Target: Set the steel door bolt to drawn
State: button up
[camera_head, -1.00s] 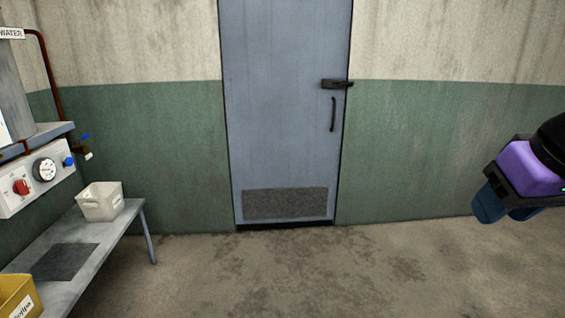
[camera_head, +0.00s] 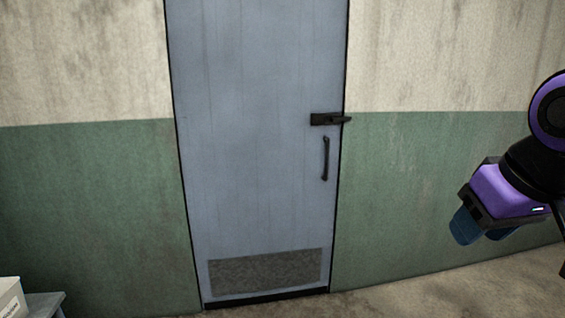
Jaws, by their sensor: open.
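The steel door bolt (camera_head: 329,119) is a dark fitting on the right edge of the grey-blue door (camera_head: 250,170). Its end reaches past the door's edge to the frame side. Whether it is shot or drawn is too small to tell for certain. A dark vertical pull handle (camera_head: 325,158) is just below it. The door is shut. My gripper (camera_head: 480,236) is at the right of the view, with dark blue fingers pointing down, open and empty. It is apart from the bolt, to its right and lower in the picture.
A white bin (camera_head: 10,298) on a grey bench (camera_head: 46,303) shows at the lower left corner. The green and cream wall (camera_head: 420,180) runs on both sides of the door. Bare concrete floor (camera_head: 450,285) lies at the lower right. A mesh vent panel (camera_head: 265,271) is low on the door.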

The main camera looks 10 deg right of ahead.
aim_at(334, 119)
jog(key=i+j+z, duration=0.2)
jog(key=i, duration=0.25)
jog(key=i+z, duration=0.2)
jog(key=i, duration=0.25)
